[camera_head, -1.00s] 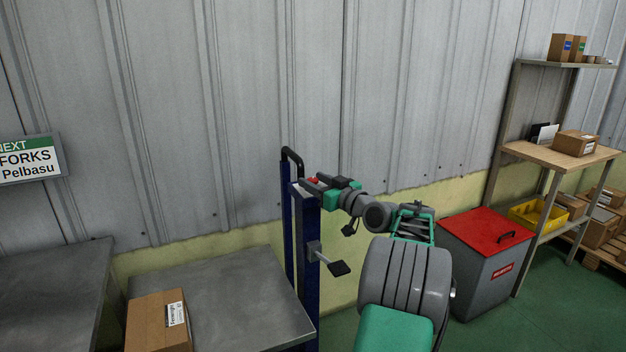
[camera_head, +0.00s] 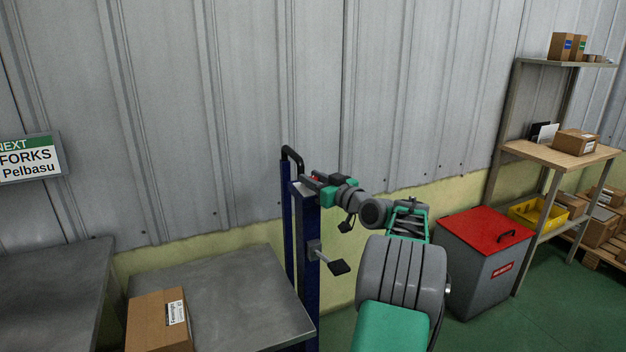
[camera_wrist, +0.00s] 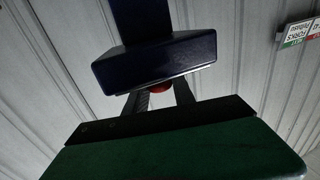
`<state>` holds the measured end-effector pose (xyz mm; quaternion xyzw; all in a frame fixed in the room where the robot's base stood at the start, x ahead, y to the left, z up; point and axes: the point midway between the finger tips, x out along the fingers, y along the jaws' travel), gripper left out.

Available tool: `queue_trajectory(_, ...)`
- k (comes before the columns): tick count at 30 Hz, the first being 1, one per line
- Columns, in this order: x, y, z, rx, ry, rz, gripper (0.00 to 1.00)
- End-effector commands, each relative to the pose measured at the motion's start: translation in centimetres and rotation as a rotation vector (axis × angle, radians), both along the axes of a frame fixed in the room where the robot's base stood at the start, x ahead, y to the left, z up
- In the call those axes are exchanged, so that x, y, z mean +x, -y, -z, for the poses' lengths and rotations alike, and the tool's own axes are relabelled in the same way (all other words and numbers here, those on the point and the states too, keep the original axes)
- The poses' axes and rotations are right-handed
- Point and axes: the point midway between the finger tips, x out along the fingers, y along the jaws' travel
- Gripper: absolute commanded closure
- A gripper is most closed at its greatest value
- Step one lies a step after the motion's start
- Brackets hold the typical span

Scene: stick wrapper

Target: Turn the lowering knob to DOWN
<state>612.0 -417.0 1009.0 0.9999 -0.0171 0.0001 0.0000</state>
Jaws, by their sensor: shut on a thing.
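The red lowering knob (camera_head: 314,177) shows as a small spot of red at the top of the dark blue mast (camera_head: 309,235), mostly hidden by my gripper (camera_head: 318,182). In the wrist view the red knob (camera_wrist: 160,87) sits just under the blue mast part (camera_wrist: 155,62), between the two fingers of my gripper (camera_wrist: 160,92). The fingers are shut on the knob. Which way the knob points, and any DOWN marking, cannot be made out.
A black handle (camera_head: 292,155) rises at the mast top and a pedal (camera_head: 339,267) sticks out lower down. A grey platform (camera_head: 240,290) carries a cardboard box (camera_head: 158,322). A red-lidded bin (camera_head: 485,230) and a shelf (camera_head: 560,150) stand at the right.

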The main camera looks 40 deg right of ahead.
Motion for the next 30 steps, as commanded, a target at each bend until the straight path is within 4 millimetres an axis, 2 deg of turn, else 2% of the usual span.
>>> queue_trajectory(7,0.07,-0.08,0.17,0.0,-0.001,0.022,1.0)
queue_trajectory(18,0.09,-0.15,0.09,-0.001,0.0,0.252,1.0)
queue_trajectory(28,-0.01,0.0,0.06,0.001,-0.001,0.268,1.0)
queue_trajectory(29,-0.01,0.0,0.06,0.001,-0.001,0.268,0.67)
queue_trajectory(30,0.0,0.0,0.05,0.001,-0.001,0.268,0.64)
